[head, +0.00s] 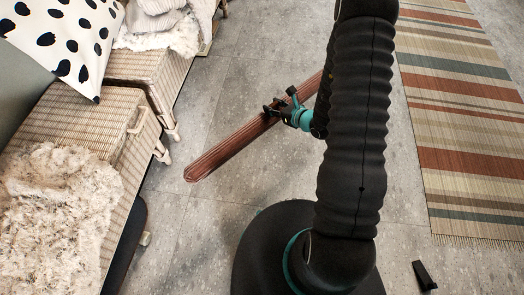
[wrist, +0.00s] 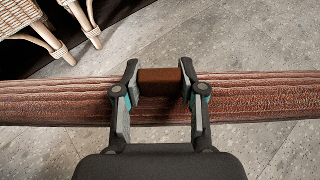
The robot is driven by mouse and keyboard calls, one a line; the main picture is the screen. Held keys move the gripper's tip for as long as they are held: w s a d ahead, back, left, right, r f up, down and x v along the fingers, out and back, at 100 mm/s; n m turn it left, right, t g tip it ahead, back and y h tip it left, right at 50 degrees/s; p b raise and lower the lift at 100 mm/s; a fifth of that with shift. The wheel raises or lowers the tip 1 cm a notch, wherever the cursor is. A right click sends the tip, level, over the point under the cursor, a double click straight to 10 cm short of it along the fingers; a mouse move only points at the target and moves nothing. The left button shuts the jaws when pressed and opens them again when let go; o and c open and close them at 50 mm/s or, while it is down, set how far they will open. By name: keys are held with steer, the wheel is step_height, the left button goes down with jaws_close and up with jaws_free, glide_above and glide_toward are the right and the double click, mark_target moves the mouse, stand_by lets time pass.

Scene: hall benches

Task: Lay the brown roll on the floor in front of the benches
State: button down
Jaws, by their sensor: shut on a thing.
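The brown roll (head: 232,146) is long, ribbed and reddish brown. It lies slantwise over the grey floor in front of the benches (head: 118,62), and its far end passes behind my arm. My gripper (head: 270,108) is at its middle. In the wrist view the roll (wrist: 55,102) crosses the whole picture. There my gripper (wrist: 160,85) has one finger on each side of a smooth brown band (wrist: 160,80) on the roll and is shut on it. I cannot tell whether the roll touches the floor or hangs just above it.
The wicker benches along the left carry a spotted cushion (head: 68,38) and a fluffy throw (head: 60,205). A striped rug (head: 465,125) lies at the right. A small black object (head: 424,275) is on the floor at lower right. Bare floor (head: 205,95) lies between benches and roll.

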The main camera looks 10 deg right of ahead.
steer(key=w+d+f+n+g+y+b, duration=0.7)
steer(key=w+d+f, duration=0.3)
steer(key=d+f, duration=0.3)
steer(key=shift+n+h, duration=0.4)
steer(key=shift+h, duration=0.3)
steer(key=shift+w+a+f+b, duration=0.2)
steer(key=shift+a+f+b, duration=0.5)
steer(key=shift+a+f, duration=2.45)
steer(key=shift+w+a+f+b, duration=0.15)
steer(key=shift+a+f+b, duration=0.5)
steer(key=shift+a+f, duration=2.4)
steer(key=shift+a, duration=0.15)
steer(key=c, duration=0.7)
jaws_free()
